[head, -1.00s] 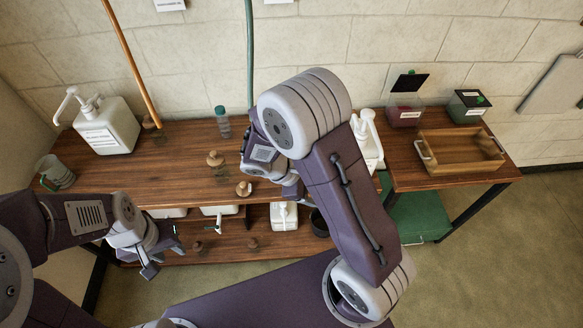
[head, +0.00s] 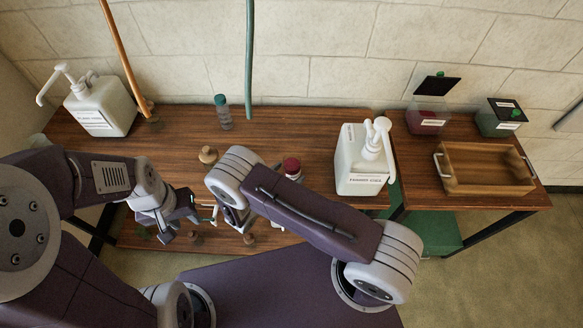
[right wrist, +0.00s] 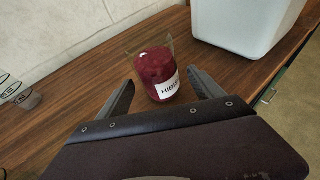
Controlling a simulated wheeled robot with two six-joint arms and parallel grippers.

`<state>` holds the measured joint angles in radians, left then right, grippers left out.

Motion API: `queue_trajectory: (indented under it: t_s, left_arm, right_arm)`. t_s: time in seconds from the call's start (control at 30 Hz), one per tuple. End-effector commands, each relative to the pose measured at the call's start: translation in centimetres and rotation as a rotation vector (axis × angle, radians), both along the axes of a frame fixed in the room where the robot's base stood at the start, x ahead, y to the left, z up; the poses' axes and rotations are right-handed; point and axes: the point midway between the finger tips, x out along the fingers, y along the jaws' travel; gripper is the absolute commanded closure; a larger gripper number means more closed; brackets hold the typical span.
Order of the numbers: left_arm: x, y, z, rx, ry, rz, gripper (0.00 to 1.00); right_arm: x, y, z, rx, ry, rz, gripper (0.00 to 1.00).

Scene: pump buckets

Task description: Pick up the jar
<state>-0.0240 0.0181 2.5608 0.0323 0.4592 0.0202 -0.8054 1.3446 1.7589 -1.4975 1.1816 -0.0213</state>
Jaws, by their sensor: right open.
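The jar (right wrist: 158,72) is clear glass with dark red contents and a white label, partly readable as "HIBI". It stands upright on the wooden table between the spread fingers of my right gripper (right wrist: 160,79), which is open. I cannot tell whether a finger touches it. In the head view the top of the red jar (head: 291,166) shows just behind my right forearm, which hides its lower part. My left gripper (head: 178,228) is empty and looks open, low in front of the table's left part.
A white pump bucket (head: 361,178) stands right of the jar; another (head: 100,106) stands at the far left. A teal-capped bottle (head: 223,112) and a cork-topped vessel (head: 208,156) stand left of it. A wooden tray (head: 487,190) sits on the right table.

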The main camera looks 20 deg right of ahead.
Motion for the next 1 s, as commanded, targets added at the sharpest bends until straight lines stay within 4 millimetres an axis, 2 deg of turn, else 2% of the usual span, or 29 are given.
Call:
queue_trajectory:
  t_s: [0.13, 0.27, 0.4, 0.63, 0.67, 0.9, 0.93, 1.0]
  left_arm:
    - [0.0, 0.0, 0.3, 0.0, 0.0, -0.001, 0.64]
    - [0.0, 0.0, 1.2, 0.0, -0.001, -0.001, 0.64]
    - [0.0, 0.0, 1.2, 0.0, 0.0, 0.0, 0.64]
    - [0.0, 0.0, 1.2, 0.0, 0.0, -0.001, 0.64]
    - [0.0, 0.0, 1.2, 0.0, 0.0, -0.001, 0.64]
    - [0.0, 0.0, 1.2, 0.0, 0.0, 0.0, 0.64]
    - [0.0, 0.0, 1.2, 0.0, 0.0, -0.001, 0.64]
    - [0.0, 0.0, 1.2, 0.0, 0.0, -0.001, 0.64]
  right_arm:
    - [0.5, -0.6, -0.1, 0.0, 0.001, -0.002, 0.24]
    - [2.2, -2.3, -0.6, 0.0, 0.0, -0.005, 0.24]
    - [3.4, -3.4, -1.5, 0.001, 0.001, -0.002, 0.24]
    - [3.6, -3.6, -1.7, 0.0, 0.001, -0.001, 0.24]
    - [3.6, -3.6, -1.7, 0.0, 0.001, -0.001, 0.29]
    - [3.6, -3.6, -1.7, 0.0, 0.0, -0.001, 0.96]
    - [3.6, -3.6, -1.6, 0.0, 0.0, -0.001, 1.0]
    - [3.6, -3.6, -1.6, 0.0, -0.001, 0.0, 1.0]
